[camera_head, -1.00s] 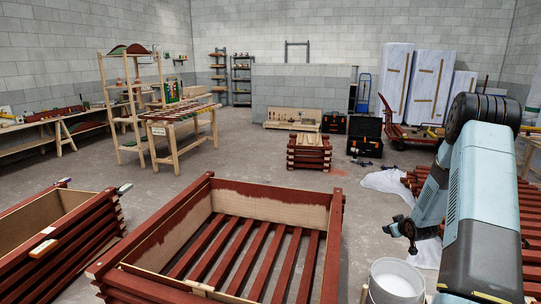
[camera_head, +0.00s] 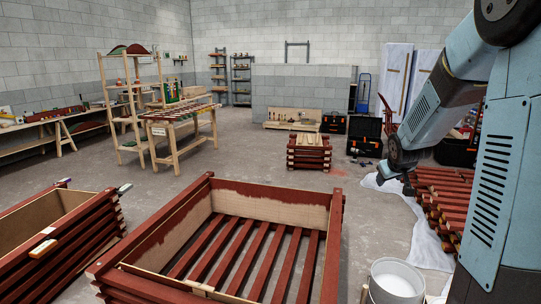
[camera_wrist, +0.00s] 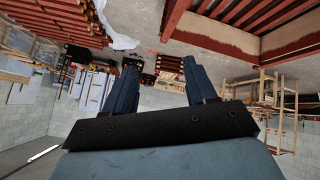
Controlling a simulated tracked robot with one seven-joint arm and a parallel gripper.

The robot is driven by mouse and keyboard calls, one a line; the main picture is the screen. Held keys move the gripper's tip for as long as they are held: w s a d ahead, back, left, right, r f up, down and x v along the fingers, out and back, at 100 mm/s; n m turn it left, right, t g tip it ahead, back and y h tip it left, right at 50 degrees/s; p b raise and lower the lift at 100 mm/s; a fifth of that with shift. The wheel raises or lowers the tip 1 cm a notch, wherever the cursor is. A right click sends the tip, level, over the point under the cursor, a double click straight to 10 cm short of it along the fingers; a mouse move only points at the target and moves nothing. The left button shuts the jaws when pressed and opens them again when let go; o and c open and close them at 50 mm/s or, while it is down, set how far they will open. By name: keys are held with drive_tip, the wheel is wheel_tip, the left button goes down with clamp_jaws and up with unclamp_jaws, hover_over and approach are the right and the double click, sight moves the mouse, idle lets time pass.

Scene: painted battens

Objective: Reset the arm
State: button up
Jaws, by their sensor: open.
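My gripper (camera_wrist: 157,85) is open and empty in the wrist view, its two dark blue fingers spread apart with nothing between them. The wrist picture is upside down, with the floor and battens at the top. In the head view my arm stands at the right side, and its end hangs over the edge of a white sheet beside a stack of red battens. The fingers are hard to make out there.
A large red batten crate (camera_head: 325,256) fills the front middle, with another crate (camera_head: 60,237) at left. A white bucket (camera_head: 395,280) stands at lower right. Red battens (camera_head: 440,190) lie on a white sheet (camera_head: 425,243). A small batten stack (camera_head: 308,152) stands farther back. The central floor is clear.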

drive_tip(key=s+a+r+m+g, duration=0.1)
drive_tip(key=s+a+r, duration=0.35)
drive_tip(key=s, duration=0.35)
drive_tip(key=s+a+r, duration=0.4)
drive_tip(key=s+r, duration=0.1)
drive_tip(key=s, duration=0.3)
drive_tip(key=s+a+y, duration=0.1)
drive_tip(key=s+a, duration=0.2)
drive_tip(key=s, duration=0.6)
drive_tip(key=s+a+m+g+y, duration=0.1)
drive_tip(key=s+a, duration=0.2)
drive_tip(key=s, duration=0.6)
drive_tip(key=shift+r+g, duration=0.3)
drive_tip(key=shift+r, duration=0.1)
